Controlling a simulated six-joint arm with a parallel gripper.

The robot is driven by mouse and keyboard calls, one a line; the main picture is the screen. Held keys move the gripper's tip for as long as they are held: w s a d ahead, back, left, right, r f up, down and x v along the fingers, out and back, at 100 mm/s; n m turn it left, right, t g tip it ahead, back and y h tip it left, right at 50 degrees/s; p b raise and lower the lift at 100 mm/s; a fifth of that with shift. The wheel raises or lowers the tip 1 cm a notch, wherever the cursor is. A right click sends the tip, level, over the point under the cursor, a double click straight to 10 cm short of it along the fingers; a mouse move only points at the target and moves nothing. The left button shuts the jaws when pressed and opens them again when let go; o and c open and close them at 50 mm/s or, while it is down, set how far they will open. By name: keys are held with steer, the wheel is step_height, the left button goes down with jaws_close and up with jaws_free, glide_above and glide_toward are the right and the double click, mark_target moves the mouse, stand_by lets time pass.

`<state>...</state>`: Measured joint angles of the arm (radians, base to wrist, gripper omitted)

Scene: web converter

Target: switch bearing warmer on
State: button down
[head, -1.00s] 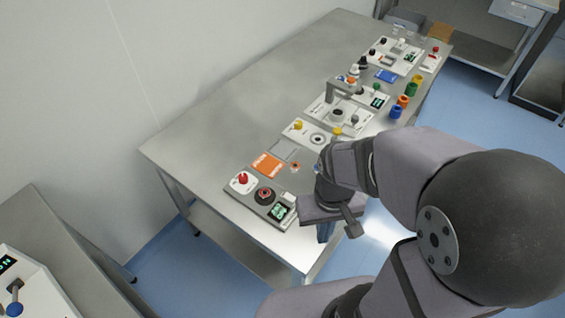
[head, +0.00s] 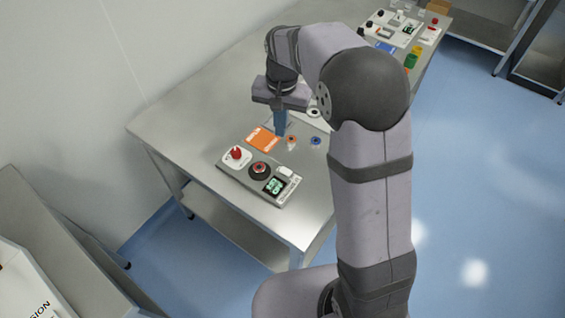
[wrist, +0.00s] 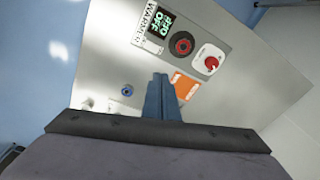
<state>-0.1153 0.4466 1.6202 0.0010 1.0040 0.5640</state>
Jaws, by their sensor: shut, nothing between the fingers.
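The bearing warmer panel (head: 232,173) lies at the near end of the steel table. It carries a red knob (head: 236,153) on a white plate, a black round dial with a red centre (head: 260,170), and a lit green display (head: 276,186). In the wrist view the panel's label (wrist: 148,22) reads WARMER, and the display (wrist: 160,28) seems to show OFF. The red knob also shows in the wrist view (wrist: 211,62). My gripper (head: 280,131), with blue fingers, is shut and empty, above the table behind the panel. Its fingertips show in the wrist view (wrist: 161,78), apart from the panel.
An orange card (head: 263,139) lies just behind the panel. A copper-coloured small part (head: 291,141) and a blue ring (head: 316,141) lie beside it. My arm hides the middle of the table. Green cups (head: 413,58) and more panels stand at the far end. The table's left side is bare.

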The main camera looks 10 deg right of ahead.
steer(key=shift+s+d+m+g, duration=0.15)
steer(key=shift+s+m, duration=0.15)
steer(key=shift+m, duration=0.35)
steer(key=shift+s+a+m+g, duration=0.1)
steer(key=shift+s+m, duration=0.2)
steer(key=shift+m, duration=0.3)
steer(key=shift+s+d+m+g, duration=0.15)
steer(key=shift+s+m, duration=0.15)
steer(key=shift+m, duration=0.35)
steer(key=shift+a+f, duration=0.1)
steer(key=p, duration=0.4)
glide_above(282, 170)
step_height(282, 170, down, 12)
steer(key=shift+r, duration=0.1)
steer(key=shift+f, duration=0.95)
steer(key=shift+w+f+b, duration=0.1)
steer(key=shift+f+b, duration=0.25)
